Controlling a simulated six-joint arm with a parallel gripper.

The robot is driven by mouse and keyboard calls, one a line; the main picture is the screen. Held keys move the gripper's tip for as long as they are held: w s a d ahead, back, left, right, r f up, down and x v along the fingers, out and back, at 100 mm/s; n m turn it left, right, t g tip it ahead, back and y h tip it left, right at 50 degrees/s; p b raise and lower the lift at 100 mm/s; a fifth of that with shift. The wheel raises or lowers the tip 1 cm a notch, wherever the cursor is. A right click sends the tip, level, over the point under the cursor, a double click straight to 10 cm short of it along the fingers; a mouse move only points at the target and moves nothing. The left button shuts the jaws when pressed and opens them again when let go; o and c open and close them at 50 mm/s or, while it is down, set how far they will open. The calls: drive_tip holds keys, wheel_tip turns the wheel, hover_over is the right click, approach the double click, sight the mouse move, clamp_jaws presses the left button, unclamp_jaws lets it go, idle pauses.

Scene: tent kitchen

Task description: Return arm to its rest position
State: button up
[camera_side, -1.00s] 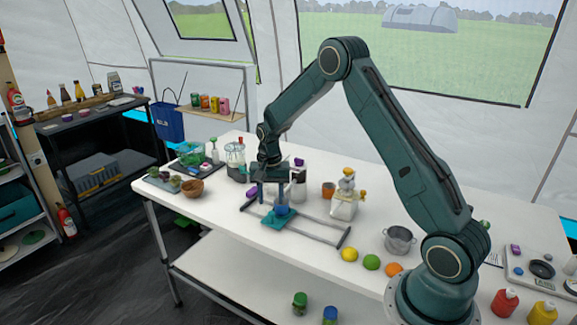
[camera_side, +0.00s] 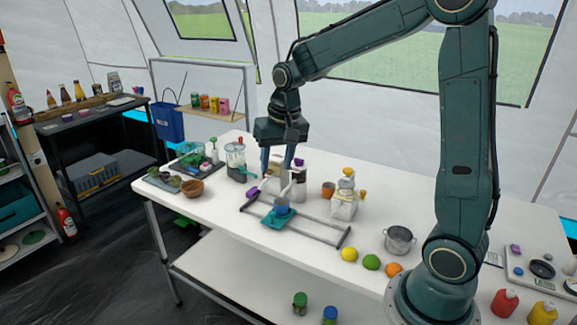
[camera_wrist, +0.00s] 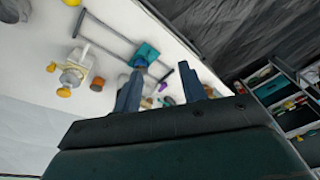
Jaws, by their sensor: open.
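My gripper (camera_side: 279,160) is raised above the white table (camera_side: 215,228), with its blue fingers pointing down. It is open and holds nothing. Below it, a blue cup (camera_side: 282,207) stands on a teal square base (camera_side: 278,219), and a light stick-like item leans up from the cup. The gripper is clear of the cup. In the wrist view the two fingers (camera_wrist: 165,95) are spread apart, and the teal base (camera_wrist: 146,52) shows beyond them.
A grey rail frame (camera_side: 325,238) lies around the teal base. A wooden bowl (camera_side: 192,188), a blender (camera_side: 235,158), a metal pot (camera_side: 399,239), a lemon (camera_side: 349,254), a lime (camera_side: 371,262) and an orange (camera_side: 394,269) stand on the table. The air around the raised arm is open.

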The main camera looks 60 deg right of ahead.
drive_tip(key=s+a+r+n+t, duration=0.1)
drive_tip(key=s+a+r+n, duration=0.1)
drive_tip(key=s, duration=0.5)
drive_tip(key=s+a+r+n+t, duration=0.1)
drive_tip(key=s+a+r+n, duration=0.1)
drive_tip(key=s, duration=0.5)
drive_tip(key=s+a+r+n+t, duration=0.1)
drive_tip(key=s+a+r+n, duration=0.1)
drive_tip(key=s, duration=0.5)
drive_tip(key=shift+a+r+n, duration=0.25)
drive_tip(key=shift+a+n, duration=0.35)
drive_tip(key=shift+a, duration=0.55)
